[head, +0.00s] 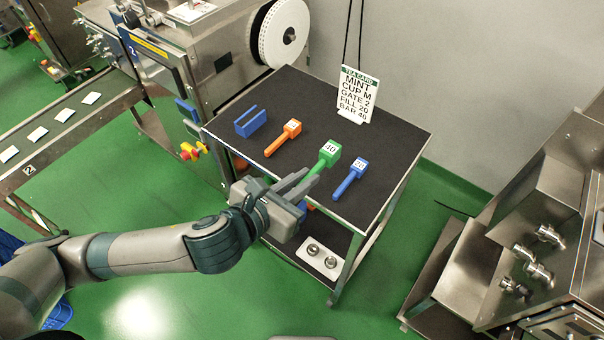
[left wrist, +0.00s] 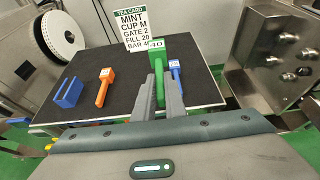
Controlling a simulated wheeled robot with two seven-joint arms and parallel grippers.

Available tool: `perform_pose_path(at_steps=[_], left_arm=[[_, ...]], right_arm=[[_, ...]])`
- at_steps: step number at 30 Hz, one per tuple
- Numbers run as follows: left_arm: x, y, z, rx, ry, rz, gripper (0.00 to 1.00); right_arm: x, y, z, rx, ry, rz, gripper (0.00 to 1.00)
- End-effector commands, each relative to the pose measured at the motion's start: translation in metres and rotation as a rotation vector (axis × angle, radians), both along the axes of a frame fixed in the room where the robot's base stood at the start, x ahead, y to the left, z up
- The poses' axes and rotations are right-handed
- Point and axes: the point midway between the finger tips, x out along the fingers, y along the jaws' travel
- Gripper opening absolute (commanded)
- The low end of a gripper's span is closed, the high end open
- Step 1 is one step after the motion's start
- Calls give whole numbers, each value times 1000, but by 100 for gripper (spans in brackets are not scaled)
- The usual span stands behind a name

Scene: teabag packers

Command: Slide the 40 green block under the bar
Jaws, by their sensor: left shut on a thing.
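The green block (head: 329,153) is marked 40 and has a long green handle. My left gripper (head: 311,182) is shut on that handle, near the front edge of the dark table top. In the left wrist view the green block (left wrist: 157,48) stands up in front of the fingers (left wrist: 165,92) and overlaps the card. It looks larger and higher than the other blocks, so it seems raised off the table. I cannot make out the bar in either view. My right gripper is not in view.
An orange block (head: 291,127) lies left of the green one and a blue block marked 20 (head: 359,165) lies close on its right. A blue slotted piece (head: 251,122) sits farther left. The tea card (head: 356,95) stands at the back, reading BAR 40. A steel machine (head: 215,60) adjoins the table's left.

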Motion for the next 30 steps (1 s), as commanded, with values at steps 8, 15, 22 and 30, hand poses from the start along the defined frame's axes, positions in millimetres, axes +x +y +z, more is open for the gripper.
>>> perform_pose_path(at_steps=[8, 15, 22, 30], left_arm=[[11, 12, 5, -11, -5, 57, 0], [41, 64, 15, -28, -15, 249, 0], [63, 142, 15, -21, -8, 483, 0], [67, 195, 13, -2, 0, 624, 0]], right_arm=[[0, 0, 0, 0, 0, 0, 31], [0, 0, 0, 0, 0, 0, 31], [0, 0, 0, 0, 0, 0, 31], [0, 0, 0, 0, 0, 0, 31]])
